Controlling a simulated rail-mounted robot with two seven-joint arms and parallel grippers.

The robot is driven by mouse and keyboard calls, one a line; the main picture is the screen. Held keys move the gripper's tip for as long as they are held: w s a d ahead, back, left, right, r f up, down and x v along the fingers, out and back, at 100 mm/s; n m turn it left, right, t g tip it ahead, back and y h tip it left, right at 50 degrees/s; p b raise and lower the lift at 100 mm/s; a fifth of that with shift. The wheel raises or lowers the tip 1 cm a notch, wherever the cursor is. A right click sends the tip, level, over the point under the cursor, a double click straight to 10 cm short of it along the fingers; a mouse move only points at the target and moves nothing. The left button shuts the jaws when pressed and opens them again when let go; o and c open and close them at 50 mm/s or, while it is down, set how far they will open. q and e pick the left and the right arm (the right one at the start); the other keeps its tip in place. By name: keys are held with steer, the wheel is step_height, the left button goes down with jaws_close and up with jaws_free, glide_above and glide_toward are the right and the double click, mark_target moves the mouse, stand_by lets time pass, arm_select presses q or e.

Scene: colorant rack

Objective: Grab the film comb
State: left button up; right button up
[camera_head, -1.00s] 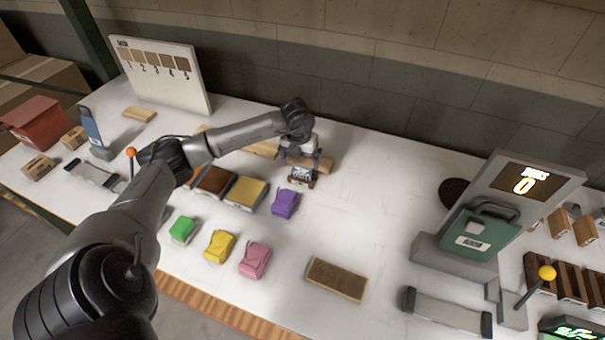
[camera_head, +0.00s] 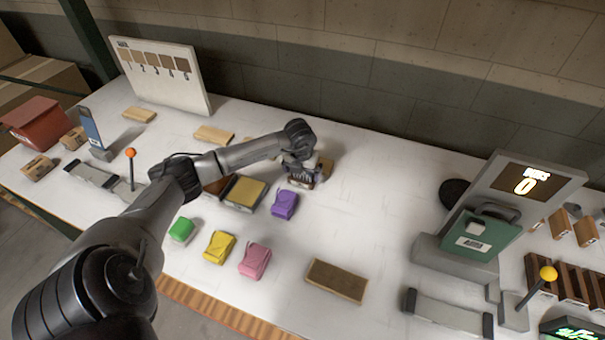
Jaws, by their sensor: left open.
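I cannot tell for certain which thing is the film comb. My left gripper (camera_head: 303,183) is open and points down low over the white table, right of centre-left. A tan wooden piece (camera_head: 326,167) shows partly behind it on its right side. The gripper and wrist hide most of that piece, so I cannot tell whether they touch. A purple pouch (camera_head: 285,204) lies just in front of the gripper. My right gripper is not in view.
Green (camera_head: 181,230), yellow (camera_head: 219,246) and pink (camera_head: 254,261) pouches lie in front. A yellow-topped tray (camera_head: 245,192) is left of the gripper. A brown block (camera_head: 336,281) lies front right. A green device (camera_head: 484,232) stands at the right. The table's middle right is clear.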

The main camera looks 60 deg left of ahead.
arm_select(q)
steer(key=shift+c, duration=0.5)
steer(key=c, duration=0.9)
steer(key=shift+r, duration=0.2)
